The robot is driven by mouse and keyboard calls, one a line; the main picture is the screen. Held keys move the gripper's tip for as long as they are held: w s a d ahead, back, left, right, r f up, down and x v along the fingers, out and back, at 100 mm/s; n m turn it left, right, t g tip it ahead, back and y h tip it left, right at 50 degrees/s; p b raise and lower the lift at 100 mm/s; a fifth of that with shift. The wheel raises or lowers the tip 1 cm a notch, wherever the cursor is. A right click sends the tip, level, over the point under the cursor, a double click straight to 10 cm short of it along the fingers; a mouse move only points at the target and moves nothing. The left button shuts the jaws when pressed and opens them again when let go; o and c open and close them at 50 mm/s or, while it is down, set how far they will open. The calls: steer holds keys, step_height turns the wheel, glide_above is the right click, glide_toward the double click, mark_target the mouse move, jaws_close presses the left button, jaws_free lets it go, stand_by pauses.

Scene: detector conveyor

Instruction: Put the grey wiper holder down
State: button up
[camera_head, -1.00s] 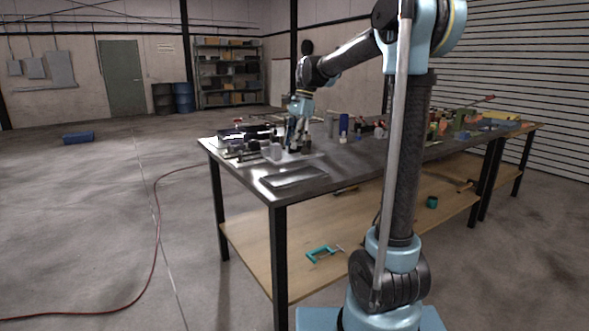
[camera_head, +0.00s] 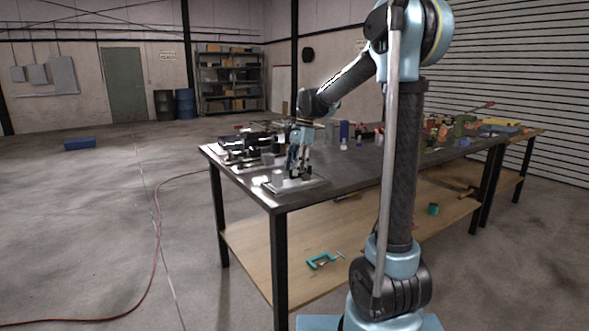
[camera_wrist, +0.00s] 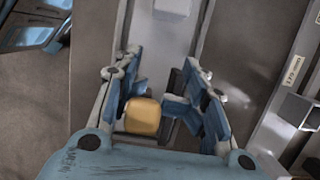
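My gripper (camera_head: 299,172) is low over a shallow grey tray (camera_head: 316,186) at the table's near left corner. In the wrist view, its blue fingers (camera_wrist: 162,112) stand apart. A tan-yellow block (camera_wrist: 142,117) and a dark piece lie between them, the block close against the left finger. A long light grey strip runs away beneath the fingers, with a pale grey block (camera_wrist: 172,7) at the top edge. I cannot tell which grey part is the wiper holder, or whether the fingers grip it. Small pale pieces show at the fingertips in the head view, partly hidden.
Dark equipment (camera_head: 245,143) stands left of the tray on the dark table (camera_head: 355,170). A blue cylinder (camera_head: 344,130) and several small items stand behind my gripper. More clutter fills the far right end. Bare tabletop lies right of the tray.

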steer(key=o, duration=0.4)
steer(key=shift+c, duration=0.2)
steer(key=v, duration=1.2)
steer(key=s+d+f+n+t, duration=0.1)
steer(key=s+d+f+n, duration=0.3)
steer(key=s+f, duration=0.5)
steer(key=s+d+f+n+t+h, duration=0.1)
steer(key=s+d+f+n, duration=0.2)
steer(key=s+d+f, duration=0.5)
steer(key=s+d+f+n+t+h, duration=0.1)
steer(key=s+d+f+n, duration=0.3)
steer(key=s+f, duration=0.5)
steer(key=s+d, duration=0.2)
steer(key=s, duration=0.5)
steer(key=shift+s+d+f+n+t, duration=0.25)
steer(key=shift+d+f+n+t, duration=0.05)
